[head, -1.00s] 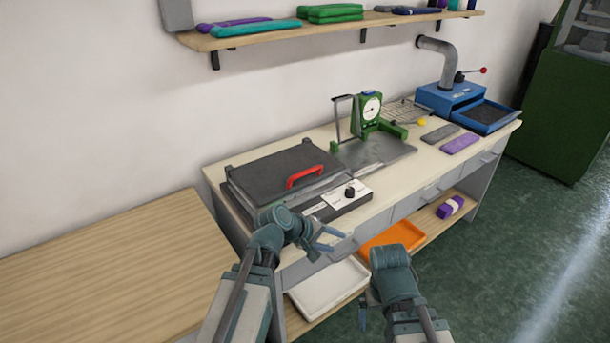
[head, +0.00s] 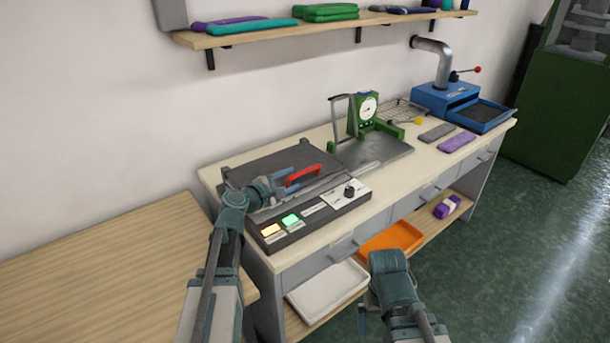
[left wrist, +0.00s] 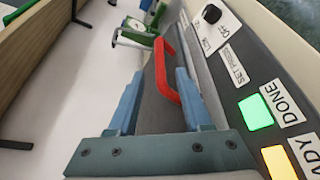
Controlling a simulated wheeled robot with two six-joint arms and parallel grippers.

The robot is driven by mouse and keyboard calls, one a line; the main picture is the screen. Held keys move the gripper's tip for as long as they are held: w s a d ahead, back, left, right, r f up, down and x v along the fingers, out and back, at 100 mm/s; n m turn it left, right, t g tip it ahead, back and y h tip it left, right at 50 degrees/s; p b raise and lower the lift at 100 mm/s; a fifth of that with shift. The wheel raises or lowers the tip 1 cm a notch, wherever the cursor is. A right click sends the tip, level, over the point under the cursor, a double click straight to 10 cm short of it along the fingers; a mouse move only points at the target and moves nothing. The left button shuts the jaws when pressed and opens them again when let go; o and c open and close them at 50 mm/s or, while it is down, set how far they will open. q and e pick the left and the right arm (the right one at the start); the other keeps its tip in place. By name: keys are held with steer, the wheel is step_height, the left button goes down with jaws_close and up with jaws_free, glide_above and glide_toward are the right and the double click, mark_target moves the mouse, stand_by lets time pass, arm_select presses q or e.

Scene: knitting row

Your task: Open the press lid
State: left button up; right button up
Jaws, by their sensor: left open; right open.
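The press (head: 320,212) stands at the left end of the workbench. Its dark flat lid (head: 268,160) is shut, with a red handle (head: 303,174) on its front edge. My left gripper (head: 286,183) is open just left of the handle, over the lid's front. In the left wrist view the red handle (left wrist: 166,70) lies just ahead of the open fingers; whether they touch it I cannot tell. My right gripper (head: 364,312) hangs low in front of the bench, away from the press; its fingers are partly hidden.
The press panel has a lit green DONE light (left wrist: 256,112) and an orange light (left wrist: 278,162). A green gauge device (head: 364,112) stands right of the press. White (head: 328,290) and orange (head: 395,238) trays sit below. A wooden table (head: 110,270) is at left.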

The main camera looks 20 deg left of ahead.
mark_target(301, 174)
arm_select(q)
steer(key=b+x, duration=0.1)
steer(key=x, duration=0.7)
steer(key=shift+w+d, duration=0.1)
steer(key=shift+w, duration=0.05)
steer(key=shift+c, duration=0.2)
jaws_close()
stand_by(1.0)
